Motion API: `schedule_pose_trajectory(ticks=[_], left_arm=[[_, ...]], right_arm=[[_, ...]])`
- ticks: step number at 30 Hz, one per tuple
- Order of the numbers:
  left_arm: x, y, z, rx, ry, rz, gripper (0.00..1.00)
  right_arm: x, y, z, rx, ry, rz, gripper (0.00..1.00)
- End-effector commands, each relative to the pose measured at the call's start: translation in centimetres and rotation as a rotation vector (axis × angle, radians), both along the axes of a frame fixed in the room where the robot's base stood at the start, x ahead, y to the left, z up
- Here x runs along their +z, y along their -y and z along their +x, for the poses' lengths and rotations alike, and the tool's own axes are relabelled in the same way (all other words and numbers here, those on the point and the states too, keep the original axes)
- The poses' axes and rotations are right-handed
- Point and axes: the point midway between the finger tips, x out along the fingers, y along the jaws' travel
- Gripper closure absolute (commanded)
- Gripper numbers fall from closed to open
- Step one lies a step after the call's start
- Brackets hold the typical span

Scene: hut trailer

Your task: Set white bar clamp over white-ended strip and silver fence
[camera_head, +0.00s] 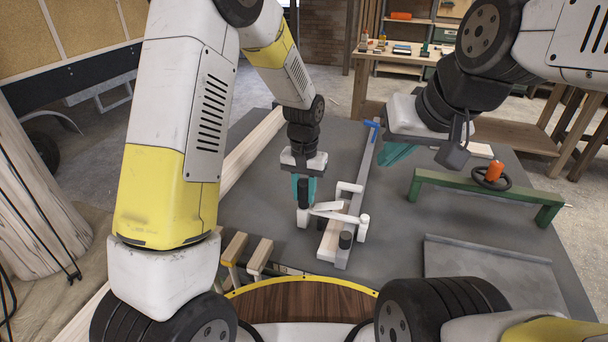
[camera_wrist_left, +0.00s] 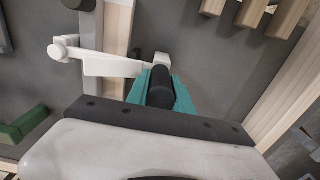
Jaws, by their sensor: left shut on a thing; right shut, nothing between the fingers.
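The white bar clamp (camera_head: 336,214) has a black handle. My left gripper (camera_head: 303,190) is shut on that handle, and the clamp also shows in the left wrist view (camera_wrist_left: 112,66). The silver fence (camera_head: 361,180) is a long grey bar on the bench with a blue far end and a dark knob near its front. The white-ended strip (camera_head: 331,238) lies along the fence's left side. The clamp's white arm reaches across the strip and fence; I cannot tell whether it touches them. My right gripper (camera_head: 396,154) is shut and empty, right of the fence.
A green rail (camera_head: 470,183) with an orange-handled black wheel (camera_head: 493,174) stands on the right. A grey plate (camera_head: 490,268) lies in front of it. Wooden blocks (camera_head: 247,252) stand at the near left edge. A long pale board (camera_head: 250,150) lies at the left.

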Motion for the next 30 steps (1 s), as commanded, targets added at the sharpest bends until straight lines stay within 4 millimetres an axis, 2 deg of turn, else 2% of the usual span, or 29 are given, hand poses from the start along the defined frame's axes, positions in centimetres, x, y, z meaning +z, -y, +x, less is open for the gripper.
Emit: schedule_pose_trajectory(ticks=[10, 11, 14, 15, 21, 25, 30], left_arm=[[-0.08, 0.04, 0.07, 0.000, 0.003, -0.002, 1.00], [-0.08, 0.04, 0.07, 0.000, 0.003, -0.002, 0.71], [-0.08, 0.04, 0.06, 0.000, 0.003, -0.002, 0.51], [-0.08, 0.04, 0.06, 0.000, 0.002, -0.001, 0.47], [-0.11, 0.02, 0.03, 0.000, 0.002, -0.001, 0.47], [-0.18, -0.02, -0.03, 0.000, -0.001, 0.000, 0.25], [-0.16, 0.00, 0.00, 0.000, 0.000, 0.000, 0.25]], right_arm=[[0.00, 0.00, 0.00, 0.000, 0.000, 0.000, 1.00], [0.00, 0.00, 0.00, 0.000, 0.000, 0.000, 1.00], [0.00, 0.00, 0.00, 0.000, 0.000, 0.000, 1.00], [0.00, 0.00, 0.00, 0.000, 0.000, 0.000, 1.00], [0.00, 0.00, 0.00, 0.000, 0.000, 0.000, 1.00], [0.00, 0.00, 0.00, 0.000, 0.000, 0.000, 1.00], [0.00, 0.00, 0.00, 0.000, 0.000, 0.000, 1.00]])
